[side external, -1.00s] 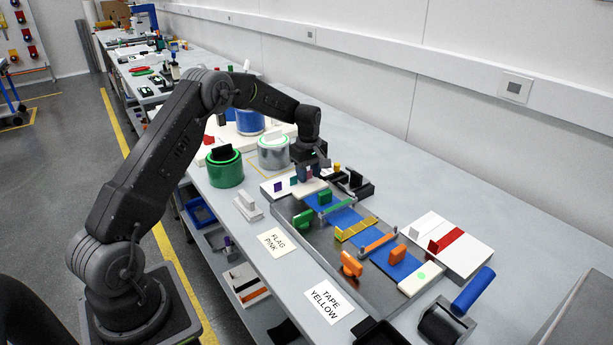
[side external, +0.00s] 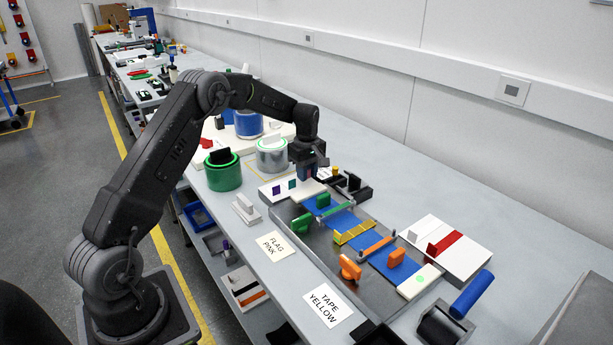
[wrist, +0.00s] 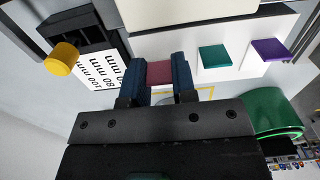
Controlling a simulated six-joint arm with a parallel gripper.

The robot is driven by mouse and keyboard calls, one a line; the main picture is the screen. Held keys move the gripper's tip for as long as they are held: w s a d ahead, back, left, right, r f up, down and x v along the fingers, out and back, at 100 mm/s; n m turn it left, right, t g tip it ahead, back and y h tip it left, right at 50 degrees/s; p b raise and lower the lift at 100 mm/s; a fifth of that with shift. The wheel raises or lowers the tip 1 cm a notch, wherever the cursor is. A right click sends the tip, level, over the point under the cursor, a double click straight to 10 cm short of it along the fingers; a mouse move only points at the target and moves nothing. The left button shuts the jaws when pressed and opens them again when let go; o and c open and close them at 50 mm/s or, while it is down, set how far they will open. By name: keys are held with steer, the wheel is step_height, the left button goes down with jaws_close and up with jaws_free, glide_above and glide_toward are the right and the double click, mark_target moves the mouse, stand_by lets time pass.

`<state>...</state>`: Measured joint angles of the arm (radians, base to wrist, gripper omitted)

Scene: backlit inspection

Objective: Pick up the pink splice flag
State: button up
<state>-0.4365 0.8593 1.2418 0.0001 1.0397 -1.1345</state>
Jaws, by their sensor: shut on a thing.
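The pink splice flag (wrist: 160,74) is a small flat dusky-pink piece in the wrist view. It sits between the two dark blue fingertips of my gripper (wrist: 158,79), which is shut on it. I cannot tell whether the flag is clear of the block. A teal flag (wrist: 215,58) and a purple flag (wrist: 269,50) stand on the white block (wrist: 191,42) beside it.
A black holder (side external: 352,186) and a yellow-topped piece (wrist: 62,56) lie close by. Green (side external: 222,170) and silver (side external: 272,154) cans stand behind. The grey plate (side external: 290,218) with blue tape and coloured clips is in front. A "FLAG PINK" card (side external: 272,247) lies on the bench.

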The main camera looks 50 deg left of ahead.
step_height(320, 180, up, 3)
steer(key=s+a+r, duration=0.6)
steer(key=s+a, duration=0.1)
steer(key=s, duration=0.1)
steer(key=s+d+f+m, duration=0.1)
steer(key=d+m, duration=0.5)
steer(key=d, duration=0.5)
steer(key=s+d+f+m, duration=0.1)
steer(key=d+m, duration=0.5)
steer(key=d, duration=0.5)
steer(key=s+d+m, duration=0.2)
steer(key=d+m, duration=0.4)
steer(key=d, duration=0.5)
steer(key=shift+f, duration=0.4)
steer(key=w+a, duration=0.5)
steer(key=w, duration=0.5)
steer(key=shift+a+r, duration=0.35)
steer(key=shift+r, duration=0.1)
steer(key=shift+f, duration=0.1)
steer(key=shift+f, duration=2.85)
steer(key=shift+f, duration=0.2)
